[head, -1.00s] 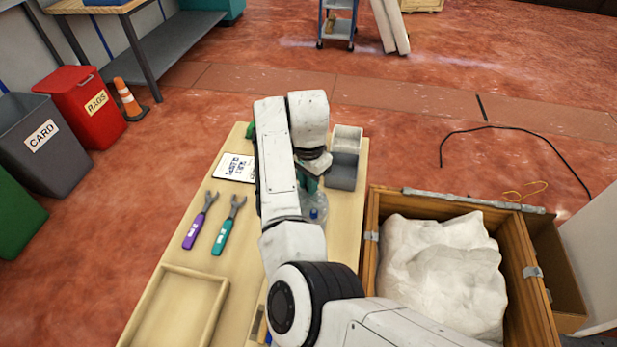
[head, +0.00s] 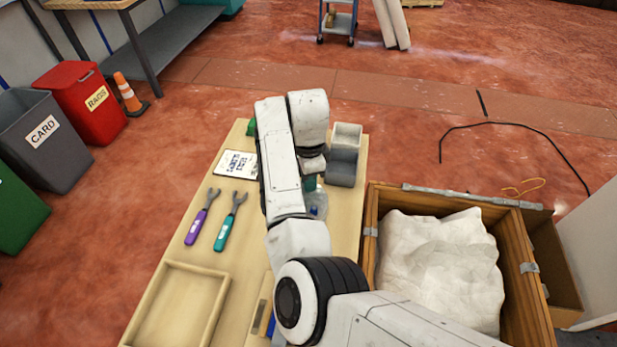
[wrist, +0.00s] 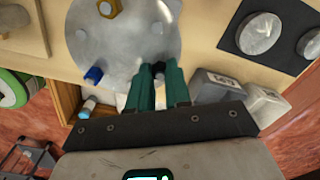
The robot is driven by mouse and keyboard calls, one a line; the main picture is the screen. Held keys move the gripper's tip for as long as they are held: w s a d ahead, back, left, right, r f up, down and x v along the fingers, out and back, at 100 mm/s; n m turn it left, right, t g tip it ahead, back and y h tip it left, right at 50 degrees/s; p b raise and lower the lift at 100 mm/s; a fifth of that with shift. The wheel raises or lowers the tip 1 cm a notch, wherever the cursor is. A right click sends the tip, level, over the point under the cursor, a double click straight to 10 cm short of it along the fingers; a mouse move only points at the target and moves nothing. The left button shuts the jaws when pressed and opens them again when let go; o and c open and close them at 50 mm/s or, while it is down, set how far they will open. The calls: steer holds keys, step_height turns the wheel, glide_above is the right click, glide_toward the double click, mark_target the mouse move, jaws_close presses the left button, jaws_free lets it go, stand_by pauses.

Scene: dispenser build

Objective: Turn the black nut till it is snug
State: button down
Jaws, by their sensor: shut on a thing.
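In the wrist view my gripper (wrist: 160,75) has its two teal fingers shut on the black nut (wrist: 158,69), at the near edge of a round grey plate (wrist: 135,42). Only a small dark part of the nut shows between the fingertips. How snugly it sits cannot be seen. A yellow nut (wrist: 108,8) and a blue nut (wrist: 93,75) are elsewhere on the plate. In the head view my arm hides most of the gripper and plate; a sliver of the plate (head: 318,204) shows.
Grey bins (head: 342,168) stand at the bench's far right. A purple wrench (head: 202,218) and a teal wrench (head: 230,222) lie left of my arm, beyond an empty wooden tray (head: 175,305). A wooden crate (head: 372,225) with white wrapping stands close on the right.

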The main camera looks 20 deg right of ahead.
steer(key=shift+r, duration=0.1)
steer(key=c, duration=1.1)
jaws_free()
steer(key=shift+o, duration=0.2)
step_height(320, 180, up, 11)
steer(key=shift+b, duration=0.35)
